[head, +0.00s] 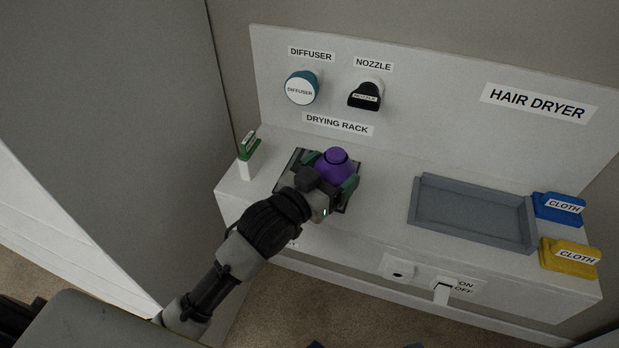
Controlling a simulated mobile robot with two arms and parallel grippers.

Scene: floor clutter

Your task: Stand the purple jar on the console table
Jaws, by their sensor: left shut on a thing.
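The purple jar (336,160) is in my left gripper (331,171), over the dark rack under the "DRYING RACK" label. My left gripper is shut on the jar, with a green finger on its right side. The gripper hides the lower part of the jar, so I cannot tell whether it touches the rack. The white console-like table (385,205) runs across the view with a tall back panel. My right gripper is not in view.
The dark drying rack (288,174) is partly hidden by my arm. A green-topped white item (248,157) stands at the left end. The diffuser (300,90) and nozzle (364,95) hang behind.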

